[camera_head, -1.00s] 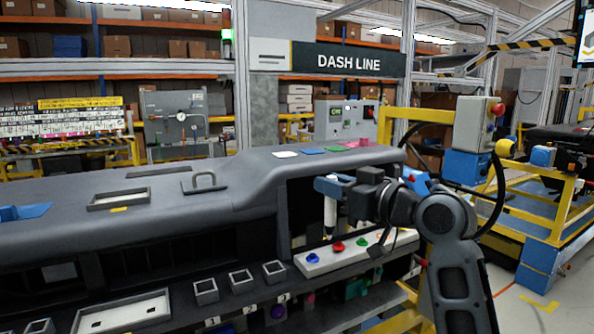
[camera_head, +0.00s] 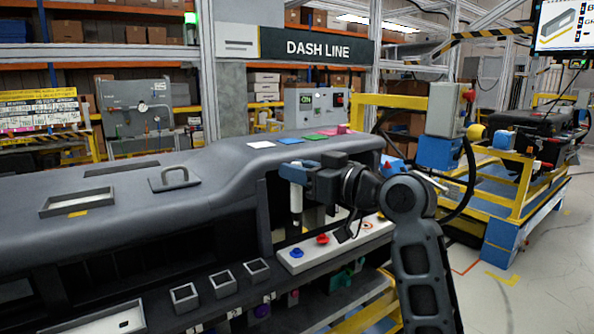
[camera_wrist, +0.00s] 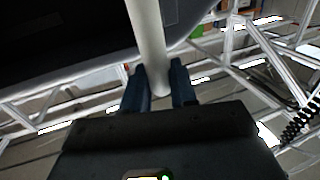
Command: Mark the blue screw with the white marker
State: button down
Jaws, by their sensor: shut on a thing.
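The white marker (camera_head: 296,205) hangs upright, dark tip downward, from my gripper (camera_head: 295,173), whose blue fingers are shut on its upper part. The blue screw (camera_head: 297,253) stands at the left end of a white strip (camera_head: 345,244) on the front of the dashboard module. In the head view the marker's tip is straight above the blue screw with a small gap. Depth between them is hard to judge. In the wrist view the marker (camera_wrist: 148,35) runs between the two fingers (camera_wrist: 160,85); the screw is not visible there.
A red screw (camera_head: 322,239) stands just right of the blue one, with a cable near it. Several small open boxes (camera_head: 222,284) lie left of the strip. The dashboard top (camera_head: 225,150) overhangs behind the marker. Coloured pads (camera_head: 290,140) lie on top.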

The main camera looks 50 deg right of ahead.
aim_at(301, 198)
jog(key=shift+f+b, duration=2.05)
jog(key=shift+f, duration=0.5)
jog(key=shift+f+b, duration=0.3)
jog(key=shift+f, duration=0.05)
jog(key=shift+r, duration=0.15)
jog(key=shift+r+p, duration=2.1)
jog(key=shift+r, duration=0.35)
jog(key=shift+f, duration=0.1)
